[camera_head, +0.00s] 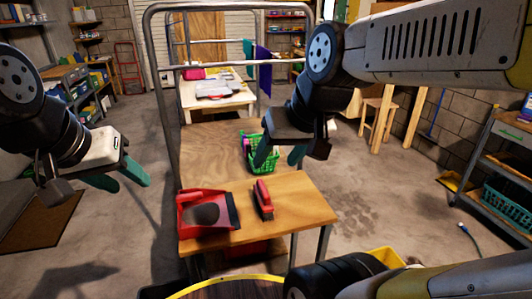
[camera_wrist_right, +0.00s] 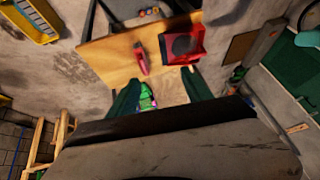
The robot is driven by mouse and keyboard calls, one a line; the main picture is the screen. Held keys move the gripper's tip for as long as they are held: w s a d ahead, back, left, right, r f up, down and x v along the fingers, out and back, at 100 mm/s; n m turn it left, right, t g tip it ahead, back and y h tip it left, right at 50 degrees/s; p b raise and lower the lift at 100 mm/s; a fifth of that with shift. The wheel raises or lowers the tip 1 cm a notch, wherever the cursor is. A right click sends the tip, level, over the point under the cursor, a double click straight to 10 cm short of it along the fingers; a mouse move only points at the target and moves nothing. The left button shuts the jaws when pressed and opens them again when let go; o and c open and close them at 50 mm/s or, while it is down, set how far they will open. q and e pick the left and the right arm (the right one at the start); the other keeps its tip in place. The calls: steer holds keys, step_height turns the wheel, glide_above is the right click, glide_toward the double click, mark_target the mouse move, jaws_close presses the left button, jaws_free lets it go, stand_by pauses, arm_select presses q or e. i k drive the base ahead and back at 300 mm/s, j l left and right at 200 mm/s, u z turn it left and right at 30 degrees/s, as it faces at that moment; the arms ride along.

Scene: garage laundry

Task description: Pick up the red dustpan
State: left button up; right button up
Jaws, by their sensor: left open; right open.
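The red dustpan (camera_head: 203,211) lies on the left part of a wooden table (camera_head: 305,205) in the head view, with a dark patch in its pan. It also shows in the right wrist view (camera_wrist_right: 194,47). A red brush (camera_head: 263,199) lies just right of it, apart from it. My left gripper (camera_head: 125,178) is open and empty, left of the table and apart from the dustpan. My right gripper (camera_head: 280,156) is open and empty, above the far side of the table, beyond and right of the dustpan. Its green fingers (camera_wrist_right: 160,92) point toward the table in the wrist view.
A green basket (camera_head: 262,160) stands behind the brush, partly hidden by my right gripper. A grey metal frame (camera_head: 173,100) rises behind the table. A shelf cart (camera_head: 500,160) stands at the right.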

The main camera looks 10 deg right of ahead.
mark_target(202, 212)
steer(key=l+u, duration=0.2)
steer(key=u, duration=0.2)
steer(key=l+u, duration=0.15)
steer(key=u, duration=0.25)
steer(key=l+u, duration=0.2)
steer(key=u, duration=0.2)
steer(key=k+l+u, duration=0.1)
steer(key=u, duration=0.25)
steer(key=k+l, duration=0.35)
steer(key=l, duration=0.25)
